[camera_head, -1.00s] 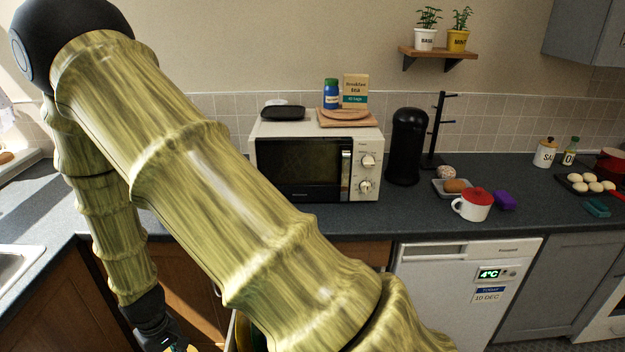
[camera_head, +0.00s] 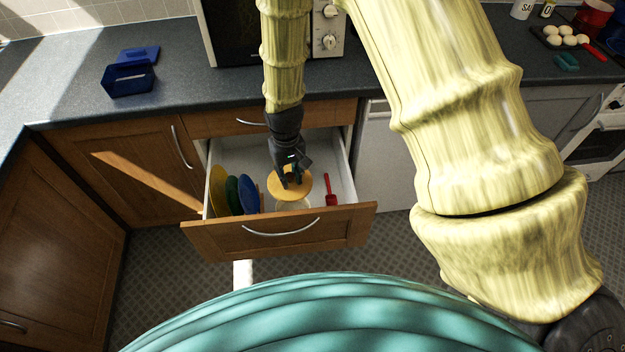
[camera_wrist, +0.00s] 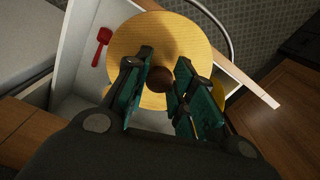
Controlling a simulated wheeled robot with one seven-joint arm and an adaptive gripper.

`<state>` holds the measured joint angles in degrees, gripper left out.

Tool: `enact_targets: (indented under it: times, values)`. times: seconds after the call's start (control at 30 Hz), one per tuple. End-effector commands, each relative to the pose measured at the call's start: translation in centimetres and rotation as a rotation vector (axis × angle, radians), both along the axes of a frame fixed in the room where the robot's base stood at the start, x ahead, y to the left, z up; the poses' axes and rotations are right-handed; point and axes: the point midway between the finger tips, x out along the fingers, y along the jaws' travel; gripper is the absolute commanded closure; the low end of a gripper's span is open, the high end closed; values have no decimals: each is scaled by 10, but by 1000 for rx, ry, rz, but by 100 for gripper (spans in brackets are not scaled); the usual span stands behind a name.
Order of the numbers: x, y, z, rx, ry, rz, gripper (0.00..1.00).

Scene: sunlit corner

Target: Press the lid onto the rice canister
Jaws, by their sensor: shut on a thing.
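The round, wood-coloured lid (camera_head: 290,184) is in the open drawer, with a brown knob (camera_wrist: 160,79) at its centre in the wrist view. A pale, rounded body, apparently the rice canister (camera_head: 293,205), shows just below the lid's front edge; most of it is hidden. I cannot tell whether the lid is fully seated on it. My gripper (camera_head: 289,181) points down over the lid. In the wrist view my gripper (camera_wrist: 160,88) has its teal-padded fingers on either side of the knob, shut on it.
The pulled-out drawer (camera_head: 280,236) surrounds the lid. Yellow, green and blue plates (camera_head: 232,195) stand upright at its left. A red utensil (camera_head: 330,190) lies at its right. A blue tub (camera_head: 129,79) and a microwave (camera_head: 225,35) stand on the counter.

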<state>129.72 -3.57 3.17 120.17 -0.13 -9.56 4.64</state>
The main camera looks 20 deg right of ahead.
Motion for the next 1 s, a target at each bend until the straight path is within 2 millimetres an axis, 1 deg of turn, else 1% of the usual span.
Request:
enact_targets:
  times: [0.03, 0.1, 0.3, 0.43, 0.57, 0.67, 0.7, 0.8, 0.9, 1.0]
  values:
    - [6, 0, -8, 3, -3, 0, 100]
    - [13, -1, -13, 5, -3, 0, 100]
    - [39, -7, -21, 8, -3, -1, 100]
    - [52, -12, -25, 5, -3, -3, 100]
    - [60, -15, -40, 0, -1, -4, 100]
    - [62, -17, -67, -2, 1, -4, 100]
    - [62, -17, -80, -2, 2, -5, 100]
    - [62, -17, -110, -2, 2, -5, 100]
    - [62, -17, -134, -2, 0, -4, 100]
    - [62, -17, -150, -2, -1, -5, 100]
